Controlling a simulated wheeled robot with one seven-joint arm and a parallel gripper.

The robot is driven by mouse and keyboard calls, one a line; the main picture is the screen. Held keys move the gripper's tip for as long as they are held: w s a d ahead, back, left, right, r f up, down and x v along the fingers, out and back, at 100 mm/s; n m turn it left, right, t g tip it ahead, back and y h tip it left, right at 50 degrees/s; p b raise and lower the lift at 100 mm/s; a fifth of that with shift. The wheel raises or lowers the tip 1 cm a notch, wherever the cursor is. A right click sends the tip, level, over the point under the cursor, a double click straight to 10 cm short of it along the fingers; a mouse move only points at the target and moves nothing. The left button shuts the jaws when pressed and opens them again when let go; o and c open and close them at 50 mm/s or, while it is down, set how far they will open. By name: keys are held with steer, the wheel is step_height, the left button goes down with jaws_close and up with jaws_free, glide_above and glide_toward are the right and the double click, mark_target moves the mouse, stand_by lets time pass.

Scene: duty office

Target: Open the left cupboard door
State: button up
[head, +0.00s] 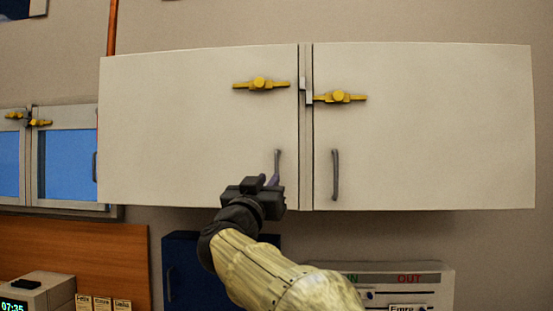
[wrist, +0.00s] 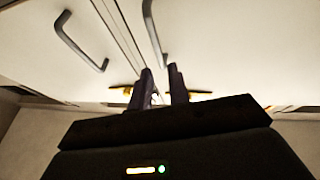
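The left cupboard door (head: 180,130) is shut and flush with the right door. Its grey bar handle (head: 277,160) stands upright near its lower inner edge. A yellow latch (head: 261,85) lies horizontal above it, its end by a grey keeper (head: 302,84) at the middle post. My gripper (head: 268,181) is at the handle's lower end. In the wrist view, which looks upside down, my gripper (wrist: 160,68) has its two fingers apart with the left door's handle (wrist: 154,35) just beyond the gap. I cannot tell whether they touch it.
The right door (head: 440,130) is shut, with its own handle (head: 335,175) and a horizontal yellow latch (head: 340,97). A smaller blue-paned cupboard (head: 68,160) hangs at the left. Below are a dark blue box (head: 185,270), a white IN/OUT board (head: 440,275) and a clock (head: 15,307).

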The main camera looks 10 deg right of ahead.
mark_target(276, 169)
steer(key=p+x, duration=0.3)
steer(key=x, duration=0.5)
steer(key=shift+f, duration=0.1)
steer(key=shift+s, duration=0.1)
jaws_close()
